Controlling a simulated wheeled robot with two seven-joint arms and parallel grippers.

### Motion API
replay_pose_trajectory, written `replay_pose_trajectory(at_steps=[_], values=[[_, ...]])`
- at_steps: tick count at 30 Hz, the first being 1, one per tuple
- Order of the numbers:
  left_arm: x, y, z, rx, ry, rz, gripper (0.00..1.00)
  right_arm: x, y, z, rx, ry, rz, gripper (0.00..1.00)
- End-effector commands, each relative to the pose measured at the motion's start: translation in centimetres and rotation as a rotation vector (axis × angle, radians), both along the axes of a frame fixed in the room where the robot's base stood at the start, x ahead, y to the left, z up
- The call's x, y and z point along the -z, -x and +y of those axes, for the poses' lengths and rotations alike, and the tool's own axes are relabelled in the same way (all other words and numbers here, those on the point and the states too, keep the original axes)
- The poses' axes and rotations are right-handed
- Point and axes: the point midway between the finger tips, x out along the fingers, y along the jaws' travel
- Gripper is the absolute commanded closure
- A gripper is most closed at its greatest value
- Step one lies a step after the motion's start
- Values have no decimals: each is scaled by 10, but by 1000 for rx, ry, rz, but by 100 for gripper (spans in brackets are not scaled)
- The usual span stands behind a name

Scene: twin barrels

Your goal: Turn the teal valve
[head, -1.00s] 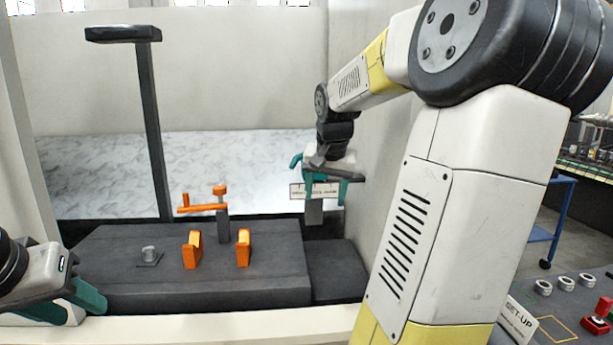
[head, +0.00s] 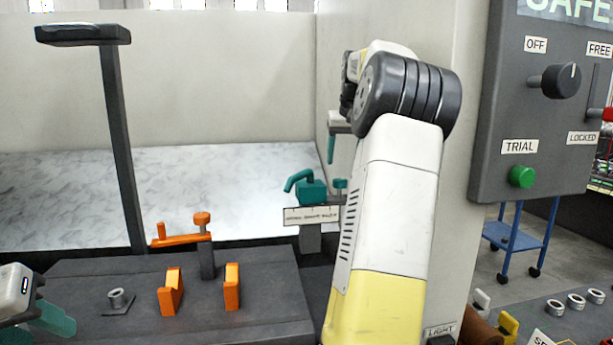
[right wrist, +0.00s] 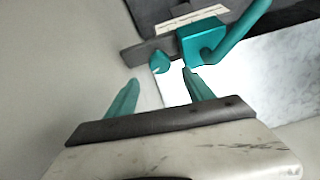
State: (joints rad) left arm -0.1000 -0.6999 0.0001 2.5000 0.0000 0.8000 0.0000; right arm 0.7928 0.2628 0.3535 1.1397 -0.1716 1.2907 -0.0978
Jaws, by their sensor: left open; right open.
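The teal valve (head: 312,191) stands on a grey post behind a white label plate, with a curved teal spout at its left and a small teal knob (head: 340,185) at its right. In the right wrist view, the valve body (right wrist: 203,41) is at the top and the knob (right wrist: 160,63) lies just beyond the gap between my fingertips. My right gripper (right wrist: 160,77) is open and empty; one teal finger (head: 331,149) shows above the valve in the head view, the rest hidden by my arm. My left gripper (head: 45,318) is open at the lower left edge, far from the valve.
A grey bench (head: 80,276) holds two orange blocks (head: 232,287), an orange lever (head: 180,239) and a small metal ring (head: 117,298). A dark post (head: 120,150) rises at left. A wall (head: 461,200) and a grey control panel (head: 535,110) stand right of my arm.

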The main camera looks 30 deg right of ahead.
Motion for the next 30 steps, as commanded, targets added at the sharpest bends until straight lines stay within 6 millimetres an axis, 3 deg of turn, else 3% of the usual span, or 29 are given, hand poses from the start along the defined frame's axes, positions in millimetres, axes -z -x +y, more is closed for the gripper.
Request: replay_pose_trajectory(at_steps=[13, 25, 30], values=[[0, 0, 0, 0, 0, 0, 59, 60, -23, -8, 0, -1, 3, 39], [0, 0, 0, 0, 0, 0, 59, 69, -27, -9, 1, 0, 0, 39], [0, 0, 0, 0, 0, 0, 59, 69, -27, -9, 1, 0, 0, 70]])
